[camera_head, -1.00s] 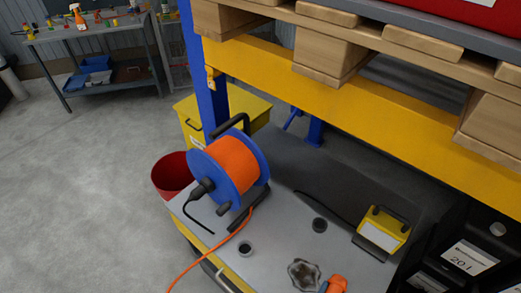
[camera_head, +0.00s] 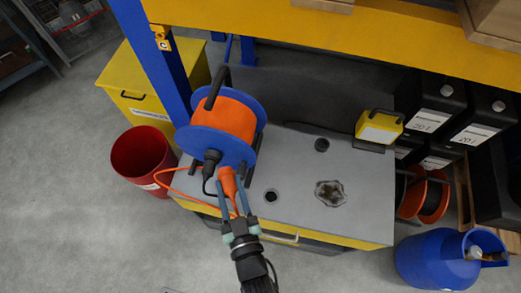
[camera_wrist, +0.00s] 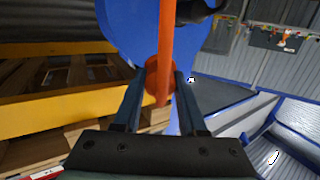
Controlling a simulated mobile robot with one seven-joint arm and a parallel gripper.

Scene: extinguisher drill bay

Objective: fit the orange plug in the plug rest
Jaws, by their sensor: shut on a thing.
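The orange plug (camera_head: 228,183) is between the fingers of my gripper (camera_head: 231,207), which is shut on it. In the head view it overlaps the lower edge of the blue reel disc; its exact height above the bench is unclear. In the wrist view, the plug (camera_wrist: 153,78) sits between the fingertips, with an orange cord running up from it, before the blue disc. Two dark round fittings are on the grey bench top: one nearer (camera_head: 271,196), right of my gripper, and one farther back (camera_head: 321,145). I cannot tell which is the plug rest.
The cable reel (camera_head: 224,125) stands on the bench's left, with a black plug (camera_head: 211,158) at its face. A grey lobed piece (camera_head: 330,193) and a yellow lamp (camera_head: 380,128) are to the right. A red bucket (camera_head: 142,155) and blue cylinder (camera_head: 437,258) stand on the floor.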

